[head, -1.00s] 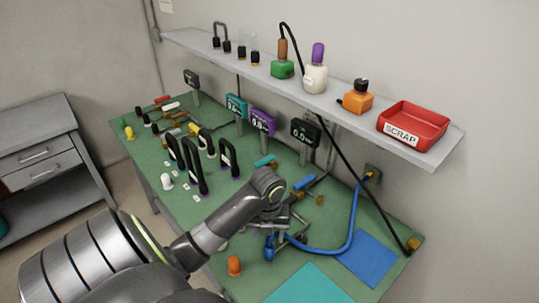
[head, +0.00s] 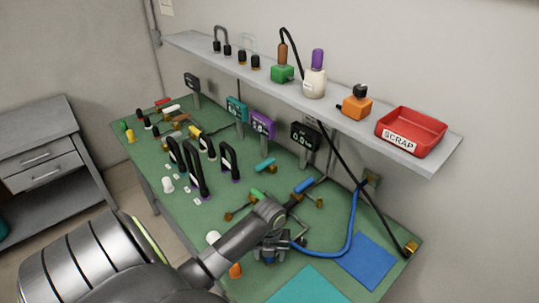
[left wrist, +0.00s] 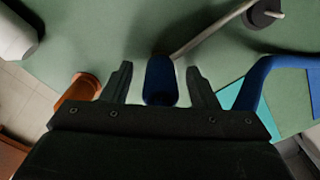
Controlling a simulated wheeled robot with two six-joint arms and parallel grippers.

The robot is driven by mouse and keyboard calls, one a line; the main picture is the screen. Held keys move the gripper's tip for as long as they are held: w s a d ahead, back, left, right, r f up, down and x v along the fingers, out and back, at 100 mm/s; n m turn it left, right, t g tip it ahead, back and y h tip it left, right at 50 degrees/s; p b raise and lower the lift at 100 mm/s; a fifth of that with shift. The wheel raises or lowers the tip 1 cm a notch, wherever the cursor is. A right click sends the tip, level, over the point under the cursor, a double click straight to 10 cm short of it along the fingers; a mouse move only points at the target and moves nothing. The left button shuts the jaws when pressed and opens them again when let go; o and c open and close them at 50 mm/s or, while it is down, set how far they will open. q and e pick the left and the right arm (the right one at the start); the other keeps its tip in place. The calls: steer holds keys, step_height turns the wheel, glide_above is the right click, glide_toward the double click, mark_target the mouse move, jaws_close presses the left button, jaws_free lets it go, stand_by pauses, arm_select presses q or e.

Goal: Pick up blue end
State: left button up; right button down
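The blue end (left wrist: 160,82) is a short blue cylinder that shows between the two fingers of my left gripper (left wrist: 160,88) in the left wrist view. A gap shows on each side of it, so the fingers are open and not closed on it. In the head view my left gripper (head: 271,251) is low over the bench at the blue end, which it mostly hides. The blue hose (head: 350,232) curves right and up to a wall fitting; part of a blue hose (left wrist: 268,72) also shows in the left wrist view. My right gripper is not in view.
An orange piece (head: 235,270) and a white piece (head: 213,237) stand close left of the gripper. A metal rod (left wrist: 215,28) runs near the blue end. A blue mat (head: 366,260) and a teal mat (head: 308,286) lie to the right. A shelf (head: 300,92) overhangs the back.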

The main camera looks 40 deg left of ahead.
arm_select(q)
steer(key=c, duration=0.9)
steer(key=shift+r, duration=0.15)
step_height(320, 180, up, 10)
steer(key=shift+f+b, duration=0.1)
steer(key=shift+b, duration=0.2)
